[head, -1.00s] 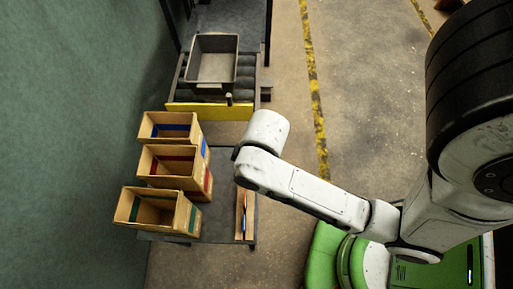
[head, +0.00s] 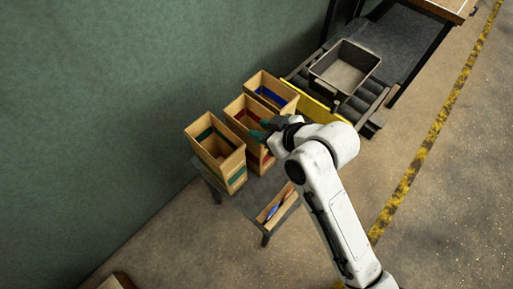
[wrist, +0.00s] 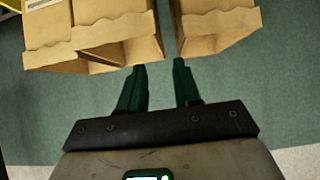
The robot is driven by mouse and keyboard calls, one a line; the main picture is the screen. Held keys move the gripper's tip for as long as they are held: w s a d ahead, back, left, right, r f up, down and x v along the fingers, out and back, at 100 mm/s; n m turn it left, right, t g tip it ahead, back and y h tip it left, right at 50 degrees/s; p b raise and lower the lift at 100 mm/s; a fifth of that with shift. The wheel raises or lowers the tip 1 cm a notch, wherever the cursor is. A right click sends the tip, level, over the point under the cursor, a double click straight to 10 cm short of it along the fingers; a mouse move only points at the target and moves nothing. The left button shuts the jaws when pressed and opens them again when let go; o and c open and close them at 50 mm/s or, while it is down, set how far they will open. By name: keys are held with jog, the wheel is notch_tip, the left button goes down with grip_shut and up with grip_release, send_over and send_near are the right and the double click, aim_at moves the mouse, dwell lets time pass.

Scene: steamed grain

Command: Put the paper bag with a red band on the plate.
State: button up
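Three open-topped brown paper bags stand in a row in the head view. The middle one, the paper bag with a red band (head: 235,105), is partly hidden behind my gripper (head: 262,130). A bag with a green band (head: 232,165) is in front of it, and one with a blue band (head: 265,82) is behind it. In the wrist view my gripper (wrist: 160,68) is open, its dark green fingers apart with nothing between them. Its tips point at the bags' jagged rims, and no bands show there. I cannot make out a plate in either view.
The bags stand on a dark low table (head: 246,200), which also holds a shallow wooden tray (head: 279,205) with small coloured items. A grey tub (head: 345,68) sits on rollers behind a yellow edge. A green wall rises on the left. The floor at right is clear.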

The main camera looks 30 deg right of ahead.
aim_at(242, 126)
jog(key=p+x, duration=0.1)
jog(key=x, duration=0.9)
jog(key=shift+s+f, duration=0.1)
jog(key=shift+s, duration=0.05)
jog(key=shift+c, duration=0.4)
grip_shut()
dwell(0.8)
